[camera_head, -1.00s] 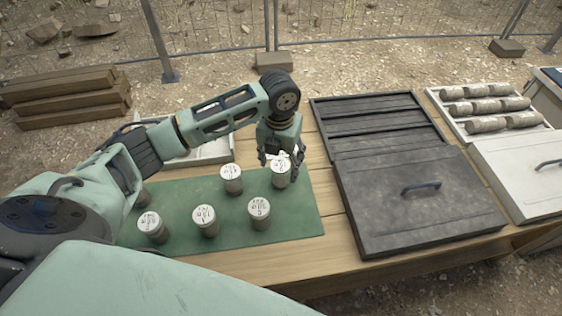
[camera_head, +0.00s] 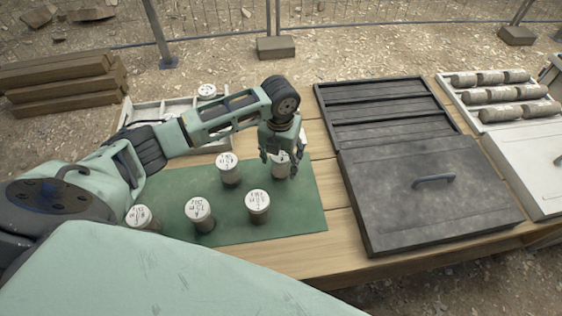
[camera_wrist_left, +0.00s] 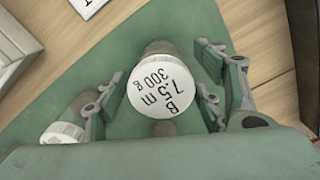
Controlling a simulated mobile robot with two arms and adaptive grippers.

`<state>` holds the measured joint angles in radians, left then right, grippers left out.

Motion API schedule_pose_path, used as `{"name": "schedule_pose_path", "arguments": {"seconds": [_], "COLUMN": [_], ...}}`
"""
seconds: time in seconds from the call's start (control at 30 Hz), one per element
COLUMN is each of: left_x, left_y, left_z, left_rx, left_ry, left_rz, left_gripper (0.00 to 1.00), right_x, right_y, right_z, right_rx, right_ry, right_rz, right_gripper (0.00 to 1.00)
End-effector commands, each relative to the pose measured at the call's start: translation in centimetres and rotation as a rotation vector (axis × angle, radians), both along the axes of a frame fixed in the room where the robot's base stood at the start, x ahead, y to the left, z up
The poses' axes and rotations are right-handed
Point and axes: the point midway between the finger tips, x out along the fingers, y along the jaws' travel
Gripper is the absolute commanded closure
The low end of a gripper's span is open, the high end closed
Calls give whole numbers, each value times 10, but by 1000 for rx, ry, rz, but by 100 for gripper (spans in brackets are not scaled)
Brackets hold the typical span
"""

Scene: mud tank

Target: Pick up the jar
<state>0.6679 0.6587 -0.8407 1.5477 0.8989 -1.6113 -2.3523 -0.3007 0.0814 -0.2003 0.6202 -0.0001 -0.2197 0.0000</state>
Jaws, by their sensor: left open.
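A jar with a white lid marked "B 7.5 m 300 g" (camera_wrist_left: 160,88) stands upright on the green mat (camera_head: 308,212). My left gripper (camera_head: 279,160) is above and around this jar (camera_head: 279,171) at the mat's back right. In the left wrist view the open fingers (camera_wrist_left: 160,82) are on either side of the lid, with a gap visible on each side. Other similar jars stand on the mat: one to the left (camera_head: 228,170), one in front (camera_head: 258,207), and two farther left (camera_head: 199,214) (camera_head: 138,217). My right gripper is not in view.
A white case (camera_head: 535,165) holding core pieces is farther right. A pale tray (camera_head: 140,113) with a white-lidded jar (camera_head: 207,91) is behind my left arm. Bare wood separates mat and dark case.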

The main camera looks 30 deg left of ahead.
Motion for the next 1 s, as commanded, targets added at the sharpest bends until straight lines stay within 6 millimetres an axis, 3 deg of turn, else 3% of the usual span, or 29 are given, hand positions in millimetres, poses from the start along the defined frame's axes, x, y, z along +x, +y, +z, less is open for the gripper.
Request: {"name": "schedule_pose_path", "arguments": {"seconds": [0.2, 0.47, 1.0], "left_x": [0, 0, 0], "left_y": [2, 2, 2], "left_z": [-28, -32, -31], "left_rx": [1, 1, 2], "left_ry": [1, -1, 0], "left_rz": [0, -2, -1], "left_gripper": [38, 38, 83], "right_x": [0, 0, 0], "right_y": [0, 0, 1], "right_z": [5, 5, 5], "right_rx": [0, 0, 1], "right_ry": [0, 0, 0], "right_rz": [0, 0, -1], "right_gripper": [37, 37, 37]}}
